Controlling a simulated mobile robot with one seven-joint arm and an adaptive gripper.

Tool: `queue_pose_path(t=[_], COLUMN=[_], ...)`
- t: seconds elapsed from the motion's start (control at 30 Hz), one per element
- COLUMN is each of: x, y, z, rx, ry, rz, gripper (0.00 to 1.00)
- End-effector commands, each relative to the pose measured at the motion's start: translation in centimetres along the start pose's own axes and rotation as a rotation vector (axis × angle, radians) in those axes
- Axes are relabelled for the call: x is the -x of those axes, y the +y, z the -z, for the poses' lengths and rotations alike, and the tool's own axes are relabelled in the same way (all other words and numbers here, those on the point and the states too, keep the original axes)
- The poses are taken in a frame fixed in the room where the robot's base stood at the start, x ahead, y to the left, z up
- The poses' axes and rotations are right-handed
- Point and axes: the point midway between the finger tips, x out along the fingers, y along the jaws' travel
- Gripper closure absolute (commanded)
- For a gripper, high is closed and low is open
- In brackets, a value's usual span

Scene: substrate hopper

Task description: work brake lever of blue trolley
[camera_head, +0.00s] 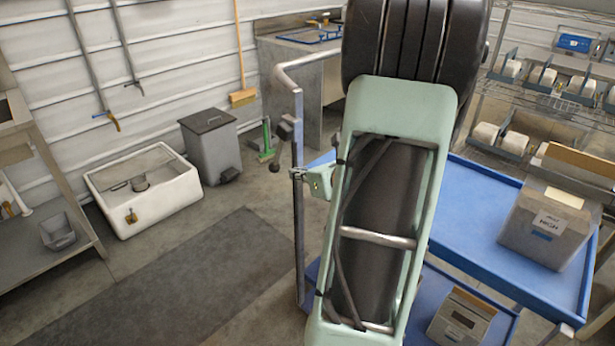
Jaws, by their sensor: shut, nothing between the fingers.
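The blue trolley (468,205) stands at the right, with an upright metal handle post (298,235) at its left end. A dark brake lever (284,130) hangs by the upper post, its round knob (274,166) pointing down and left. My gripper (297,173) shows small beside my pale green arm, which hides most of its back. It is shut and empty, its tips pointing left in front of the post, just right of and slightly below the knob. I cannot tell whether it touches the post or lever.
A labelled grey box (545,228) stands on the trolley's top deck and another box (462,318) on the lower deck. A white basin (145,190), a grey bin (212,146) and a broom (241,60) are by the wall. The dark floor mat (170,285) is clear.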

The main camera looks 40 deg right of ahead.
Motion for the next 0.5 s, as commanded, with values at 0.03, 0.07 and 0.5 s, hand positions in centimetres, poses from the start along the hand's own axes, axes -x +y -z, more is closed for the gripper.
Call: queue_pose_path(t=[0.03,0.07,0.5], x=[-1.3,-1.9,-5.1], y=[0.1,0.1,0.1], z=[0.2,0.2,-2.8], rx=[0.0,0.001,0.001], ry=[0.0,0.0,0.0], rz=[-0.004,-0.004,-0.001], gripper=[1.0,1.0,1.0])
